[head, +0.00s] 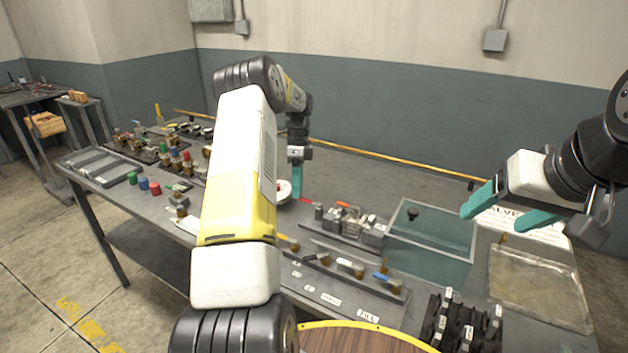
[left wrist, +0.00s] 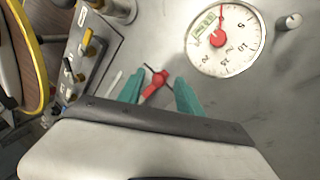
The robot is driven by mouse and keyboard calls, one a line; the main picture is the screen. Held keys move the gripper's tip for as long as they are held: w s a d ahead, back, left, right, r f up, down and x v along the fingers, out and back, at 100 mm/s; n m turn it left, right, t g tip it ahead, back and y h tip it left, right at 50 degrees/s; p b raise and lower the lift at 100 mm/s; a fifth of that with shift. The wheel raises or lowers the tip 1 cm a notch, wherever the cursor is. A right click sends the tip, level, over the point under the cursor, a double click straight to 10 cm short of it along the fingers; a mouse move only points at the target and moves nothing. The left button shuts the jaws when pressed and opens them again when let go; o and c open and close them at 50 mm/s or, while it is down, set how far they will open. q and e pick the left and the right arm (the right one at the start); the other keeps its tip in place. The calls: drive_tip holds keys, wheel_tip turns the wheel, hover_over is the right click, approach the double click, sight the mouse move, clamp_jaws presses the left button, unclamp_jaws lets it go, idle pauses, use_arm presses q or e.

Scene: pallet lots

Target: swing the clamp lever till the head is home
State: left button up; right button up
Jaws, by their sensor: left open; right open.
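A red lever-like piece (left wrist: 154,86) with thin dark rods at its ends lies on the grey bench in the left wrist view. I cannot tell for sure that it is the clamp lever; no clamp head can be made out. My left gripper (left wrist: 159,92) has its teal fingers apart on either side of the red piece, and contact cannot be told. My right gripper (head: 507,213) is open and empty over the bench's right side.
A round white dial gauge (left wrist: 226,38) with a red needle sits beside the left fingers. A metal block fixture (head: 352,223) stands right of the left gripper. Valve panel (head: 340,285), glass-topped box (head: 432,230) and clear tray (head: 540,285) crowd the front and right.

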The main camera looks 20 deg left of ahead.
use_arm(q)
drive_tip(key=v, duration=0.7)
drive_tip(key=shift+w+r, duration=0.15)
drive_tip(key=shift+r, duration=0.2)
drive_tip(key=s+d+r+n+t, duration=0.2)
drive_tip(key=s+d+r+n, duration=0.15)
drive_tip(key=s+r, duration=0.35)
drive_tip(key=s+d+r+n+t, duration=0.25)
drive_tip(key=s+d+r, duration=0.25)
drive_tip(key=r, duration=0.5)
drive_tip(key=s+d+f+n+t, duration=0.1)
drive_tip(key=s+d+n+t, duration=0.1)
drive_tip(key=s, duration=0.8)
drive_tip(key=s+d+f+n+t+h, duration=0.1)
drive_tip(key=s+d+n+t, duration=0.2)
drive_tip(key=s, duration=0.8)
drive_tip(key=d+n, duration=0.2)
drive_tip(key=n, duration=0.1)
drive_tip(key=shift+s+n, duration=0.3)
